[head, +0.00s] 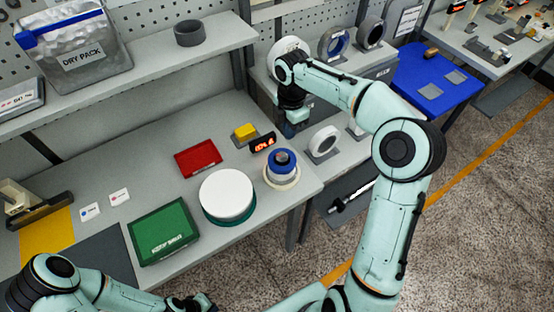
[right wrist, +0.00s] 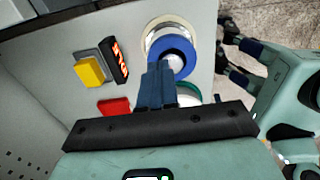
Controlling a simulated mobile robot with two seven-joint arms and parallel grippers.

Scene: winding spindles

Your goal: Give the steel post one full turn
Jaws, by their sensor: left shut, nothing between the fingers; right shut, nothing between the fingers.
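The steel post (right wrist: 174,62) shows as a pale, shiny centre inside a blue ring (right wrist: 164,43) in the right wrist view. In the head view the post (head: 282,157) stands upright near the table's front right corner, with the blue ring around it and a cream round base (head: 281,183) below. My right gripper (head: 293,116) is shut and empty, behind and above the post, apart from it. Its closed fingers (right wrist: 157,84) cover part of the ring in the right wrist view. My left gripper (head: 192,302) is low at the bottom edge, shut and empty, well away from the post.
A white drum on a green base (head: 227,193) stands left of the post. A lit display (head: 263,142), yellow block (head: 245,131), red tray (head: 198,158) and green box (head: 163,231) are nearby. A white ring on a stand (head: 324,141) is to the right.

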